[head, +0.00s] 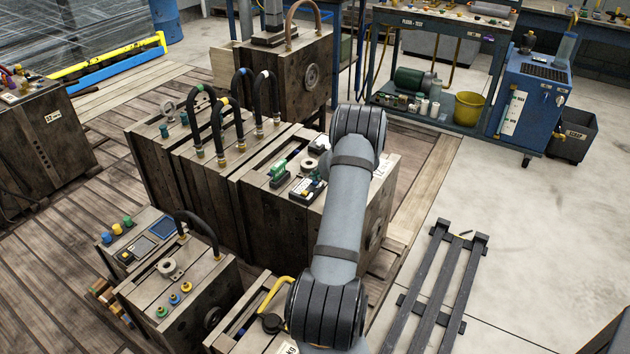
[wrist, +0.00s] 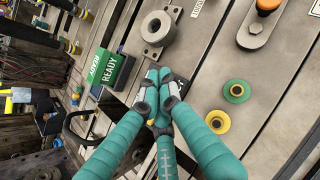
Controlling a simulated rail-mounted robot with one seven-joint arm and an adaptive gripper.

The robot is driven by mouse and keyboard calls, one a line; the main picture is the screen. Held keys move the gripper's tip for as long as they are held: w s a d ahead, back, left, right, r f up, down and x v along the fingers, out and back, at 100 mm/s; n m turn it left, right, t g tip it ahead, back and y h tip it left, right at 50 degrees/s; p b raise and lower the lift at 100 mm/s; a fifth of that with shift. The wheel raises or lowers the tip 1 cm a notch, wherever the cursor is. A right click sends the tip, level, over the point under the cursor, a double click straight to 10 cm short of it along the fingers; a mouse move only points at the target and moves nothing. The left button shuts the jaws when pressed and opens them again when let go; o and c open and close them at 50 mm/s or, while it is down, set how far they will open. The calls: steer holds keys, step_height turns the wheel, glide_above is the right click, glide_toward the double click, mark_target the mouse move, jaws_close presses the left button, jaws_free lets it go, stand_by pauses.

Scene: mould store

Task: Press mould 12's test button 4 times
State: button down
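A large wooden-sided mould (head: 262,205) stands in the middle of the head view. A white label (head: 380,169) on it is partly hidden by my arm, so I cannot read its number surely. My gripper is hidden behind my arm in the head view. In the wrist view my gripper (wrist: 164,90) has its teal fingers drawn together, with nothing visible between them. The fingertips are over a small dark plate (wrist: 181,82), mostly covered by them. I cannot see a button there, or tell whether they touch. A green READY display (wrist: 110,70) is beside them.
A grey ring (wrist: 158,28), an orange knob (wrist: 268,5) on a steel bar, and green (wrist: 237,91) and yellow (wrist: 217,121) round fittings surround my fingertips. Black looped hoses (head: 218,118) rise left on the mould. A smaller mould (head: 170,300) stands front left. The right floor is mostly open.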

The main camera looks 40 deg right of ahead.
mark_target(317, 182)
steer(key=shift+r+p, duration=0.4)
steer(key=shift+r, duration=0.3)
step_height(317, 182, up, 5)
steer(key=p, duration=0.4)
stand_by(1.8)
